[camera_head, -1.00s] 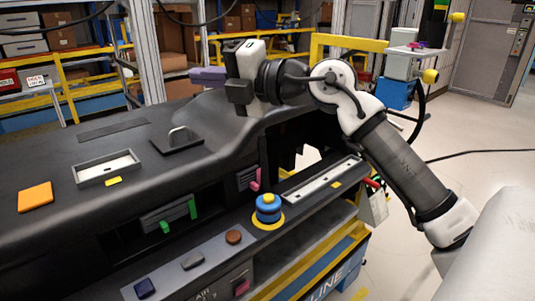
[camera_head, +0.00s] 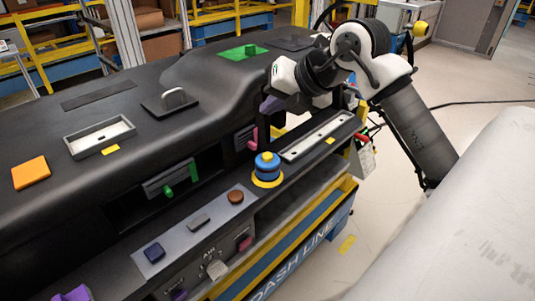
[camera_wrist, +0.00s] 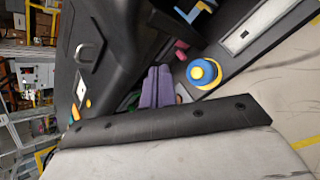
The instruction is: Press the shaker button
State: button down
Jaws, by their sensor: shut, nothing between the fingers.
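My gripper (camera_head: 270,104) has purple fingers, pressed together and empty, hanging over the dashboard's right part. The purple fingers (camera_wrist: 158,86) point up in the wrist view. A round blue button with a yellow top on a yellow ring (camera_head: 267,168) stands on the front ledge, below the gripper in the head view. In the wrist view the blue button (camera_wrist: 203,72) is just right of the fingers, apart from them. I cannot read which control is the shaker.
A white-framed strip (camera_head: 318,136) lies on the ledge right of the blue button. A pink handle (camera_head: 253,140) and a green-handled slider (camera_head: 170,183) sit in the dashboard front. A tray (camera_head: 100,136) and an orange square (camera_head: 30,172) rest on top.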

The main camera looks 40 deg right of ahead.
jog(key=shift+f, duration=0.1)
jog(key=b, duration=0.5)
send_over(271, 158)
notch_tip(271, 158, down, 8)
jog(key=shift+f, duration=0.35)
dwell(1.6)
jog(key=shift+f+b, duration=0.4)
jog(key=shift+b, duration=0.35)
jog(key=shift+f+b, duration=0.35)
jog(key=shift+b, duration=0.15)
jog(key=shift+r, duration=0.1)
dwell(0.6)
jog(key=shift+r, duration=0.7)
jog(key=shift+r+p, duration=0.1)
jog(key=shift+p, duration=0.25)
